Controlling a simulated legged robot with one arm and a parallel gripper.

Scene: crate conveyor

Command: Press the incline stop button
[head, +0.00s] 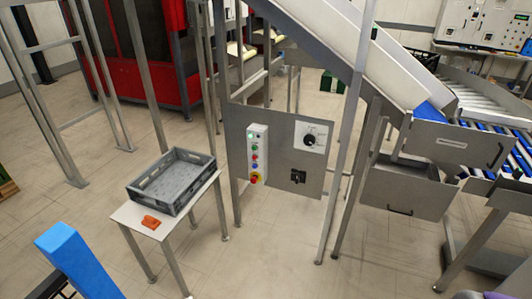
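A white button box (257,137) is mounted on the left of a grey metal panel (275,180) under the incline conveyor (325,50). Any labels are too small to read, so I cannot tell which is the incline stop. My gripper is not in view.
A small table (133,212) with a grey crate (150,199) and an orange object (150,222) stands left of the panel. Metal legs (344,140) flank the panel. A blue object (75,262) is at lower left. Floor (255,265) before the panel is clear.

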